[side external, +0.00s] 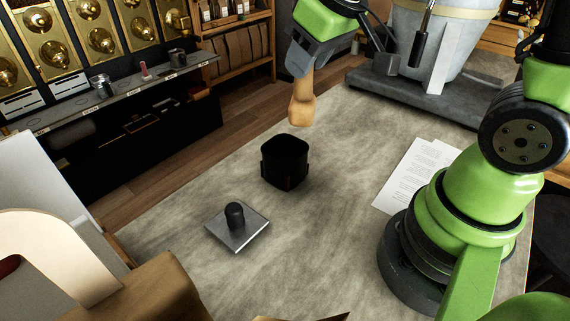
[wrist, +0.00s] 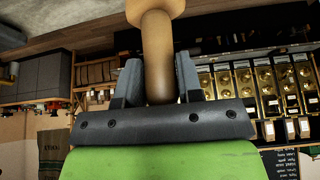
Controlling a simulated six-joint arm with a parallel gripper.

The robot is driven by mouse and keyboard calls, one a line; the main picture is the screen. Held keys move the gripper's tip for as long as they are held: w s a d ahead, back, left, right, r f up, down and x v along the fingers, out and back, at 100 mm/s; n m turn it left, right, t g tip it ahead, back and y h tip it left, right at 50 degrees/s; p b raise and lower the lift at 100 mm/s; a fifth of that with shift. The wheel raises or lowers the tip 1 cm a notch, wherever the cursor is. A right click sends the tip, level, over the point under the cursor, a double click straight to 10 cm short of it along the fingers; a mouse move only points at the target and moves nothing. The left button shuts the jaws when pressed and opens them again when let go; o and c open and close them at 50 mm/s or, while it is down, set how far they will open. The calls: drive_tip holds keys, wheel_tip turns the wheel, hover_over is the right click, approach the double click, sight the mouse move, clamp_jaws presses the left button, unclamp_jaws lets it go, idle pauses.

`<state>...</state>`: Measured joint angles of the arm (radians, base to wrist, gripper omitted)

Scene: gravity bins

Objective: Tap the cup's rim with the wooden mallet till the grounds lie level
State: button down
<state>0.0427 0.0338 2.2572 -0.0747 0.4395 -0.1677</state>
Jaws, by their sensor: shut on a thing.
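The black cup (side external: 285,163) stands upright on the grey table, near its middle, in the side external view. Its inside is dark, and I cannot see the grounds in it. My gripper (side external: 301,66) is above and behind the cup, shut on the wooden mallet (side external: 302,104). The mallet hangs with its head down, apart from the cup's rim. In the wrist view my gripper (wrist: 160,88) has its two fingers on either side of the mallet's handle (wrist: 157,55). The mallet's head is cut off at the top there.
A square metal plate with a black knob (side external: 236,226) lies in front of the cup, to the left. White paper sheets (side external: 414,174) lie to the right. A large grey machine (side external: 428,50) stands at the back right. Bare table surrounds the cup.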

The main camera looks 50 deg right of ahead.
sight(311, 97)
wheel_tip(311, 97, down, 7)
drive_tip(key=shift+r, duration=0.1)
drive_tip(key=shift+a+f, duration=0.1)
drive_tip(key=shift+f, duration=0.6)
